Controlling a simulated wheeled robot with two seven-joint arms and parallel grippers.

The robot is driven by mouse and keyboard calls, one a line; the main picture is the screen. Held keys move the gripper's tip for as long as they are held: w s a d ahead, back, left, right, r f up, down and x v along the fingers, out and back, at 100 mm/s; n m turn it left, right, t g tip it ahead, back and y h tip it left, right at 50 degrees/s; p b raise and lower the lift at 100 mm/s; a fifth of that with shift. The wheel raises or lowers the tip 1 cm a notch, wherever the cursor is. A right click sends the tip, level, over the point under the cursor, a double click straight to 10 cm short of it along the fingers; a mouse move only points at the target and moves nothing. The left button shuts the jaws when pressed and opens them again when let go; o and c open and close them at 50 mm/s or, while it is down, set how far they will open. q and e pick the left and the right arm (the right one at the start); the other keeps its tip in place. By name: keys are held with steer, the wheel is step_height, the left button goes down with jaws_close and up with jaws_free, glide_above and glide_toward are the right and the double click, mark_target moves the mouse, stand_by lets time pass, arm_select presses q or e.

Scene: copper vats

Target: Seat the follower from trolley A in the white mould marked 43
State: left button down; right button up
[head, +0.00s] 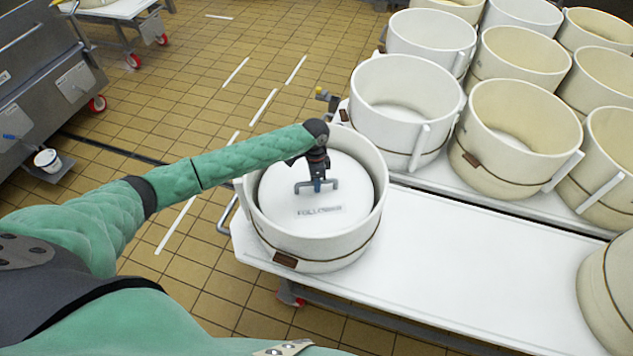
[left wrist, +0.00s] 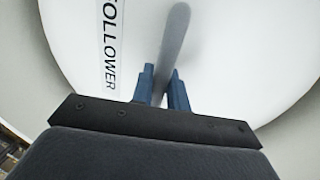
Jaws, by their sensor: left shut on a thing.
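The follower (head: 350,205) is a round white disc with a FOLLOWER label and a grey handle on top. It lies inside a round white mould (head: 310,255) at the table's front left corner, with the mould's wall around it. Its lower edge is hidden, so I cannot tell how deep it rests. My left gripper (head: 317,184) is shut on the grey handle. In the left wrist view, the blue fingers (left wrist: 165,85) close on the handle (left wrist: 176,40) above the follower (left wrist: 225,70). The mould's brown tag (head: 285,260) is too small to read. My right gripper is out of view.
Several white and cream moulds with upright side strips, such as this white one (head: 400,95), crowd the surface behind. The white table top (head: 470,260) is bare to the right, up to a cream mould (head: 612,295). Steel equipment (head: 45,90) stands at the left on tiled floor.

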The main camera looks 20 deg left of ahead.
arm_select(q)
steer(key=shift+f, duration=0.2)
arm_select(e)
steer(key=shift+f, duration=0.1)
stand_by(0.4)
arm_select(q)
steer(key=c, duration=1.3)
jaws_free()
steer(key=shift+s+f, duration=0.1)
steer(key=shift+f, duration=0.05)
step_height(320, 180, up, 8)
steer(key=w+b, duration=0.1)
steer(key=b, duration=0.2)
steer(key=shift+w+a, duration=0.25)
steer(key=shift+a, duration=0.1)
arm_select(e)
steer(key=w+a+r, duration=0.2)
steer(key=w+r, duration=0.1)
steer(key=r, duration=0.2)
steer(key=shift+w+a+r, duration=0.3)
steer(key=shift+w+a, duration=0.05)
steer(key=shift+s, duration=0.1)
